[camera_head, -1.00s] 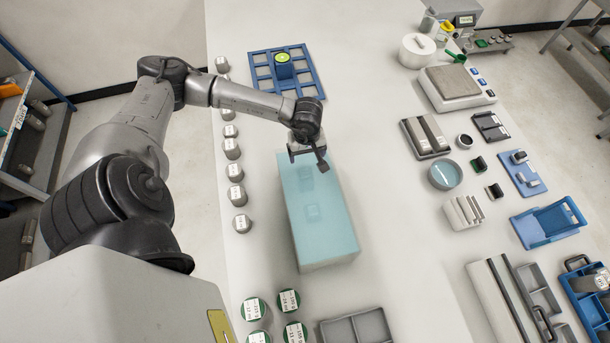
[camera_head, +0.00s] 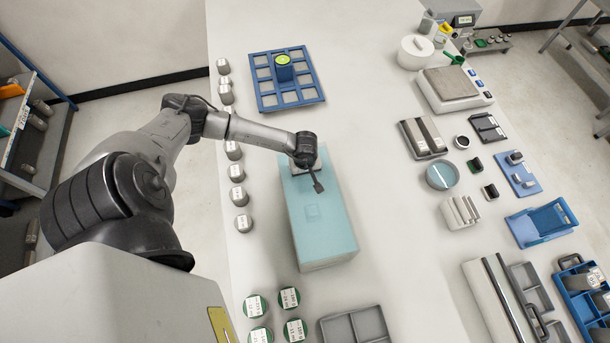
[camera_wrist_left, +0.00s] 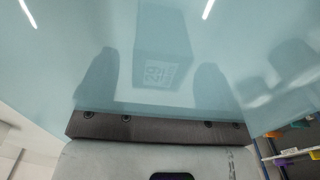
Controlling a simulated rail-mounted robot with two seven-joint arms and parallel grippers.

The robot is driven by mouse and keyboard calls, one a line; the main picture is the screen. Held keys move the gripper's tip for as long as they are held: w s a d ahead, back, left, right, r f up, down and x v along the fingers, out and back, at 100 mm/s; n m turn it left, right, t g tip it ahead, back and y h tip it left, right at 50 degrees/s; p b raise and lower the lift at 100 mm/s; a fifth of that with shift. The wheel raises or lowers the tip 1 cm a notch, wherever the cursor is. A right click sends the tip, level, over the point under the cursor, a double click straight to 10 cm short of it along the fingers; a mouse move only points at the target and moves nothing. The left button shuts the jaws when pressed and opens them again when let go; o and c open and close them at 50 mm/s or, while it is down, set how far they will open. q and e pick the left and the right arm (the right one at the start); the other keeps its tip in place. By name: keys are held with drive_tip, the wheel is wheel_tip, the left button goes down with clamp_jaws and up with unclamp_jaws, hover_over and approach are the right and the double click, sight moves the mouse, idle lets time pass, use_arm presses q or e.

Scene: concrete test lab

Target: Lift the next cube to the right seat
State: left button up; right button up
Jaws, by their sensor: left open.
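A translucent teal block-shaped tank (camera_head: 325,240) stands in the middle of the bench. In the left wrist view a cube (camera_wrist_left: 162,55) with a "29" label shows blurred through the teal surface, between my two dark fingers. My left gripper (camera_head: 304,172) is open at the far end of the tank, with its fingers at or below the surface. I cannot identify the right seat. My right gripper is not in view.
A blue grid tray (camera_head: 265,103) holding a blue piece with a green top (camera_head: 283,67) lies behind the tank. Labelled cylinders line the left edge. Green-based round pieces (camera_head: 290,298) and a grey tray (camera_head: 355,328) lie in front. Bench between tank and right-hand equipment is clear.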

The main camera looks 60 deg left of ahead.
use_arm(q)
drive_tip(key=shift+f, duration=0.75)
drive_tip(key=c, duration=1.2)
